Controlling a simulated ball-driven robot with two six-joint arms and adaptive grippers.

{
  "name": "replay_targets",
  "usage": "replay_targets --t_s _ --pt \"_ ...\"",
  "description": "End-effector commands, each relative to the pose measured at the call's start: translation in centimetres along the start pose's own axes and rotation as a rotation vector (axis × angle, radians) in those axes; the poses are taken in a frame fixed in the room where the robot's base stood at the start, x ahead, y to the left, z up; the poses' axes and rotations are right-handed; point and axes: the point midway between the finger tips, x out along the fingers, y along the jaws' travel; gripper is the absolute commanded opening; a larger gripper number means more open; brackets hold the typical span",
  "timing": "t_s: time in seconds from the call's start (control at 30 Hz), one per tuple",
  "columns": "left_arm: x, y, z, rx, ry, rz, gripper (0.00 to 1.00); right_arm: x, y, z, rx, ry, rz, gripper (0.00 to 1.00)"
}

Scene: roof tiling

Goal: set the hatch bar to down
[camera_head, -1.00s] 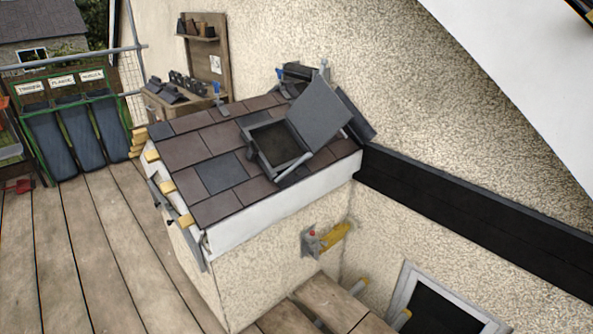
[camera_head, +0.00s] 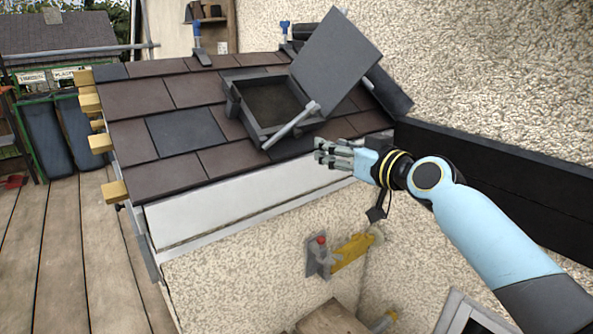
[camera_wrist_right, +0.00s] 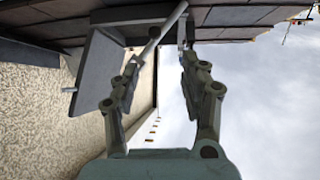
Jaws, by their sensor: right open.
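The roof hatch has a grey frame (camera_head: 245,117) with a dark opening, and its grey lid (camera_head: 335,62) stands raised and tilted at the right. The light grey hatch bar (camera_head: 292,125) slants across the front of the frame, its knobbed end up at the right. My right gripper (camera_head: 322,150) is open and empty, just below and right of the bar's upper end in the head view. In the right wrist view the bar (camera_wrist_right: 162,32) runs slantwise beyond the open fingers (camera_wrist_right: 156,58); contact cannot be told. My left gripper is out of view.
Brown and slate tiles (camera_head: 187,132) surround the hatch. A dark band (camera_head: 500,175) runs along the wall at right. A yellow-handled fitting (camera_head: 352,250) is on the wall below.

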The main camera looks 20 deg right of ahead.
Motion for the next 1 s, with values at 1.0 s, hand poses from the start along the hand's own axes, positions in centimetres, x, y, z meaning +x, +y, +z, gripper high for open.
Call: replay_targets --t_s 1.0 --pt "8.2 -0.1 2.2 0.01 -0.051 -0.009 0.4 12.6 0.8 0.7 -0.033 0.084 -0.006 0.45"
